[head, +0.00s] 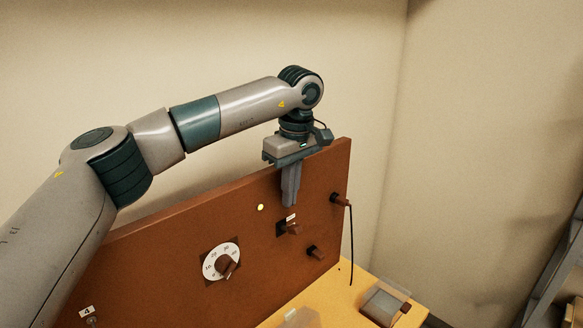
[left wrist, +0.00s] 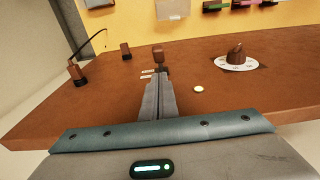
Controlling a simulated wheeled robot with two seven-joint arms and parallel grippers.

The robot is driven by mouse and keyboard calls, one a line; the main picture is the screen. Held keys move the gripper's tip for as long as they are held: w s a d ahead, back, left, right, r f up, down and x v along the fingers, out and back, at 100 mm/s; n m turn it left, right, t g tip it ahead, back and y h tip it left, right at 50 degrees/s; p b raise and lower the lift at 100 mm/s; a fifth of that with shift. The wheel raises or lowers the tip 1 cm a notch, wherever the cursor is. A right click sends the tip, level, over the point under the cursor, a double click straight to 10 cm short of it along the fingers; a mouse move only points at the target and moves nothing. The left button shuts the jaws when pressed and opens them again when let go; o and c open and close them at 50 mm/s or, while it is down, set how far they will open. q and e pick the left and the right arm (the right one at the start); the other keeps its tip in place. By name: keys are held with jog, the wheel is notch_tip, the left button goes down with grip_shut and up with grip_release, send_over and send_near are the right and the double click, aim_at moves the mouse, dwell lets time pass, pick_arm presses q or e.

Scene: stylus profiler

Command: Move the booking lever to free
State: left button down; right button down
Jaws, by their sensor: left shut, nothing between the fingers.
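A brown lever (head: 291,229) with a small white label by it sticks out of the upright brown panel (head: 180,235); it looks like the booking lever, but the label is too small to read. In the left wrist view the lever (left wrist: 158,56) stands just beyond my fingertips, with small white marks at its base. My left gripper (head: 289,203) is shut and empty, pointing down in front of the panel just above the lever. Its fingers (left wrist: 158,82) partly cover the lever's base in the wrist view, and I cannot tell whether they touch it. My right gripper is not in view.
The panel also carries a white dial with a brown knob (head: 224,265), a small yellow light (head: 261,207), another brown knob (head: 317,252) and a plug with a black cord (head: 341,201). A yellow table (head: 345,290) bears a grey box (head: 385,304).

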aim_at(293, 225)
pick_arm(q)
jog(key=f, duration=0.1)
jog(key=f+p, duration=0.1)
jog(key=s+d, duration=0.1)
jog(key=shift+f+p, duration=0.3)
jog(key=shift+f, duration=0.1)
jog(key=shift+s+f, duration=0.1)
jog(key=shift+f, duration=0.4)
